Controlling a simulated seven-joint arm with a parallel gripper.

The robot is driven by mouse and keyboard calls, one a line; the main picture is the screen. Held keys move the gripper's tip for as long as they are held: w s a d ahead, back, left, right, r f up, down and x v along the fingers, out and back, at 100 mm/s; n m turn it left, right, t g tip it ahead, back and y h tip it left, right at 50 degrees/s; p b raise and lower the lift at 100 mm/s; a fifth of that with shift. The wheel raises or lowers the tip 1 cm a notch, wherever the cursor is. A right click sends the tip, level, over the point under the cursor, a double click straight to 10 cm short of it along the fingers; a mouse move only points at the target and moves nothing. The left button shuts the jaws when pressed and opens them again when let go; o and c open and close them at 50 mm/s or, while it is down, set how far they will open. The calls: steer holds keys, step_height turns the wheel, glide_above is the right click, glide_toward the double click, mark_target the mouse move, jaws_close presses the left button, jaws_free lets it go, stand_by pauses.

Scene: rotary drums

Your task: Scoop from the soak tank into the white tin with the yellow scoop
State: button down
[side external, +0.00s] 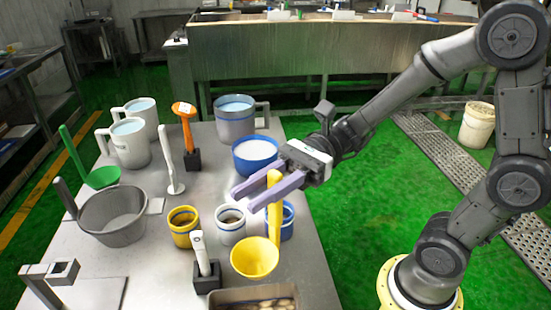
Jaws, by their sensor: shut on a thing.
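The yellow scoop (255,258) has a round bowl and an upright handle. My gripper (247,198) is shut on its handle, with its pale purple fingers around it. The bowl hangs below the fingers near the table's right edge. The white tin (231,233), with a blue band, stands just left of the scoop, with dark content inside. A metal tank (225,298) with tan lumpy content is cut off at the bottom edge, in front of the scoop; it appears to be the soak tank. I cannot tell whether the scoop bowl holds anything.
A yellow tin (184,235) and a blue tin (288,224) flank the white tin. A white-handled tool in a dark block (207,277) stands left of the scoop. A blue bowl (254,165), grey pot (113,225) and several jugs stand farther back and left.

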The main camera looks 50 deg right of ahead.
steer(key=s+a+f+n+g, duration=0.3)
steer(key=s+a+n+g, duration=0.1)
steer(key=s+a+g, duration=0.3)
steer(key=s+a+f+t+h, duration=0.1)
steer(key=a+f+h, duration=0.4)
steer(key=a+f, duration=0.4)
steer(key=shift+s+a+f+n, duration=0.2)
steer(key=shift+a+f+n, duration=0.1)
steer(key=shift+f, duration=2.05)
steer(key=w+d+r+g+y, duration=0.1)
steer(key=w+d+r+y, duration=0.1)
steer(key=d+y, duration=0.4)
step_height(320, 180, up, 12)
steer(key=d+h, duration=0.1)
steer(key=d, duration=0.1)
steer(key=shift+w+d+r, duration=0.1)
steer(key=shift+r, duration=0.05)
